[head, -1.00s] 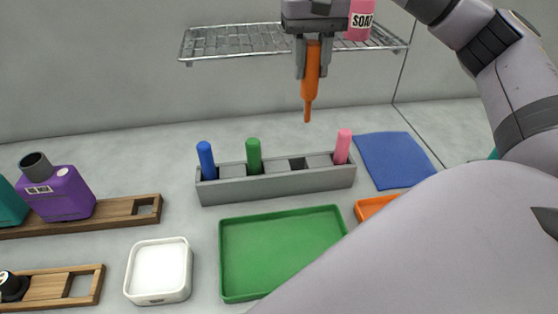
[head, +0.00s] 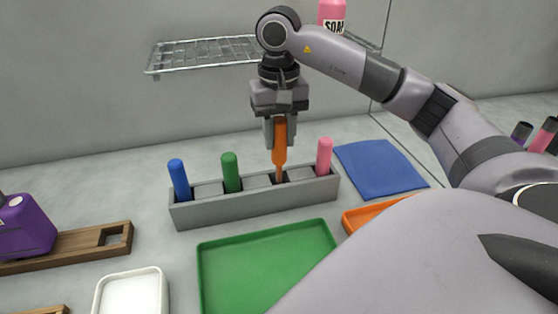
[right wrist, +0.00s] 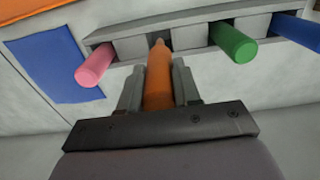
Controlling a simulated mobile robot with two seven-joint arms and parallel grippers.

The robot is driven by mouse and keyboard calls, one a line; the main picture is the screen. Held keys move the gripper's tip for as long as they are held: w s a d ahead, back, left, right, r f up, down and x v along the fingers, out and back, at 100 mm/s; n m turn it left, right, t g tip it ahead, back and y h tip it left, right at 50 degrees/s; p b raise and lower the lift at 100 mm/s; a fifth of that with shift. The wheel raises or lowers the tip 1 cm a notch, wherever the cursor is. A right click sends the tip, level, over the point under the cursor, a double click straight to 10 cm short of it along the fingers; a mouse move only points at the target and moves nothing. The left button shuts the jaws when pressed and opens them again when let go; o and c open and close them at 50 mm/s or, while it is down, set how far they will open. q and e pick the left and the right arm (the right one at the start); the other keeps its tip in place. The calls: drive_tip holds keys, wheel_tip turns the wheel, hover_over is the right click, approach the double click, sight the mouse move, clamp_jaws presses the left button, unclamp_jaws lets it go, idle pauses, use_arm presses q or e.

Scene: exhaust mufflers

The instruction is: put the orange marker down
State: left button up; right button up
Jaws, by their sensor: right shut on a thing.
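The orange marker (head: 280,143) is upright, tip down, between the fingers of my right gripper (head: 280,134), which is shut on it. Its tip is at the open slot of the grey marker holder (head: 250,205), between the green marker (head: 231,172) and the pink marker (head: 324,156). I cannot tell how deep the tip sits. In the right wrist view, the orange marker (right wrist: 158,82) points at the dark slot, with the pink marker (right wrist: 95,64) on the left and the green marker (right wrist: 233,43) on the right. My left gripper is not in view.
The blue marker (head: 179,180) stands at the holder's left end. A green tray (head: 265,272) lies in front, a blue cloth (head: 380,165) to the right, an orange tray (head: 365,215) beside it.

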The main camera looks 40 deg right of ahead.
sight(279, 159)
wheel_tip(279, 159, down, 6)
drive_tip(key=shift+f, duration=0.15)
idle(0.4)
drive_tip(key=shift+f, duration=0.2)
drive_tip(key=o, duration=1)
drive_tip(key=shift+r, duration=0.1)
drive_tip(key=shift+r, duration=0.1)
